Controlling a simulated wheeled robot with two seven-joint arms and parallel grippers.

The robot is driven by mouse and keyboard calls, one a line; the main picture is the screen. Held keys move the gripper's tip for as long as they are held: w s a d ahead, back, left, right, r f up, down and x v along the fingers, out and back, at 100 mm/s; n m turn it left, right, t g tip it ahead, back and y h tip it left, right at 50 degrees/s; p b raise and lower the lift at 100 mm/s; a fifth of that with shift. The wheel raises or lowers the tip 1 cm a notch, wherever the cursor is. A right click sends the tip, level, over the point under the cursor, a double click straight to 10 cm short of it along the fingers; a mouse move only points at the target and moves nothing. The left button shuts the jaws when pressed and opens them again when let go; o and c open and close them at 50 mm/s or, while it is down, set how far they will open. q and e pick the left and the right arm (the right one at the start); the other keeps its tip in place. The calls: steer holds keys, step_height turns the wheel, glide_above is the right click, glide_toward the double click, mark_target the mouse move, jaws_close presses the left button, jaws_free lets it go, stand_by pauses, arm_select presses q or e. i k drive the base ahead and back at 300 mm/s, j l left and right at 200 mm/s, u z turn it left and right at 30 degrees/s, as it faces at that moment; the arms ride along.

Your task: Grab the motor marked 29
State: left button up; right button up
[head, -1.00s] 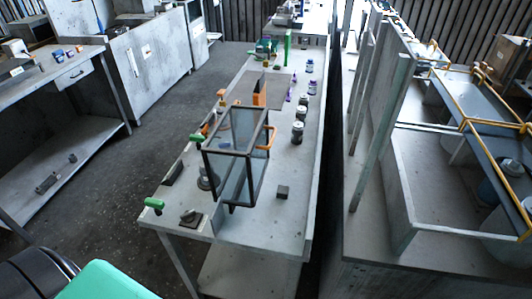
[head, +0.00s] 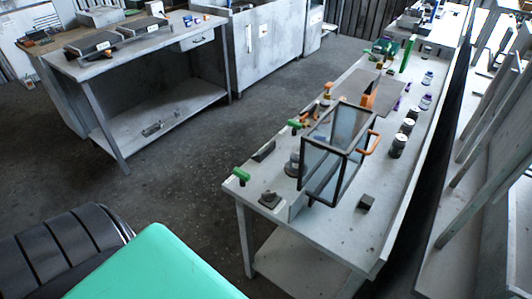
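I cannot make out any marking 29, and no thing in view can be told as that motor. Neither of my grippers is in view.
The long grey workbench (head: 342,228) carries a dark-framed glass case (head: 335,155) with an orange handle. The left table (head: 165,50) has a lower shelf. A grey cabinet (head: 272,50) stands behind. Dark floor (head: 190,165) lies clear between table and workbench.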

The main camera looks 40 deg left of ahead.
mark_target(294, 166)
steer(key=u, duration=0.95)
steer(key=k+l+z, duration=0.15)
steer(key=k+z, duration=0.25)
steer(key=k, duration=0.25)
steer(key=j+z, duration=0.15)
steer(key=z, duration=1.6)
steer(key=j, duration=0.65)
steer(key=k+j+z, duration=0.15)
steer(key=j, duration=1.15)
steer(key=k+j+z, duration=0.1)
steer(key=j, duration=0.55)
